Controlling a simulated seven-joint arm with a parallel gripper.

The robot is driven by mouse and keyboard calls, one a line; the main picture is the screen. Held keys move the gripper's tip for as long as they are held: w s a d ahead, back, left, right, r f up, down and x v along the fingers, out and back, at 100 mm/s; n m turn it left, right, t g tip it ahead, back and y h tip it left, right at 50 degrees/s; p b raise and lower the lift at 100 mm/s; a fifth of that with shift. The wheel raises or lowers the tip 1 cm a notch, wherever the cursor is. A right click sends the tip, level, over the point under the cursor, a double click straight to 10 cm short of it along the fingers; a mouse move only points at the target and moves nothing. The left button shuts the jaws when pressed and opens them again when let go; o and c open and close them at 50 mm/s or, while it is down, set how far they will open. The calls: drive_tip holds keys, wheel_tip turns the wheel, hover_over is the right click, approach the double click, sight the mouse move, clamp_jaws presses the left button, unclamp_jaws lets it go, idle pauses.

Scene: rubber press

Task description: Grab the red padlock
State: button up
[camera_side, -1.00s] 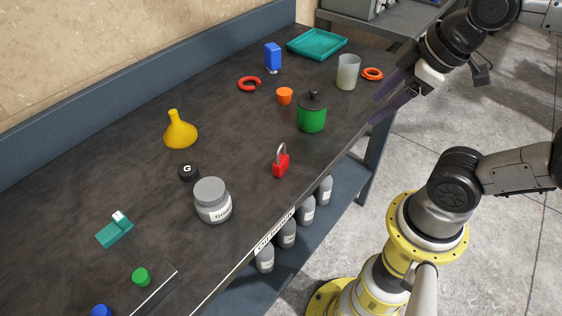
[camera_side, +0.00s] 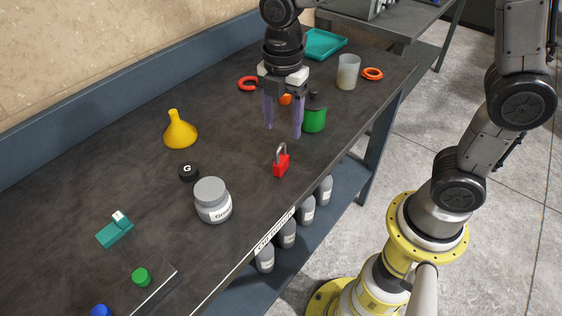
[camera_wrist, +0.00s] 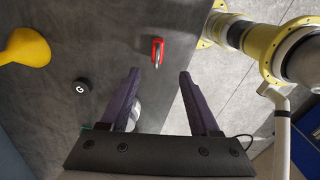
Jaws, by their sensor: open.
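The red padlock (camera_side: 281,164) with a grey shackle stands upright on the dark bench near its front edge in the side view. In the wrist view the padlock (camera_wrist: 158,50) shows at the top centre, beyond the fingertips. My gripper (camera_side: 283,133) points down over the bench, behind the padlock in the side view. Its two purple fingers are apart with nothing between them. In the wrist view my gripper (camera_wrist: 160,72) also shows open and empty.
A green pot (camera_side: 315,119) stands just right of my fingers, and an orange cup (camera_side: 285,99) is partly hidden behind them. A grey jar (camera_side: 212,201), black knob (camera_side: 188,172) and yellow funnel (camera_side: 180,130) stand to the left. Bare bench surrounds the padlock.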

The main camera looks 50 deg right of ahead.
hover_over(281, 159)
drive_tip(key=f, duration=0.5)
drive_tip(key=shift+s+f, duration=0.3)
drive_tip(key=shift+f, duration=0.1)
drive_tip(key=shift+w+f, duration=0.15)
drive_tip(key=shift+f, duration=1.3)
drive_tip(key=shift+w+f, duration=0.15)
drive_tip(key=shift+f, duration=1.3)
clamp_jaws()
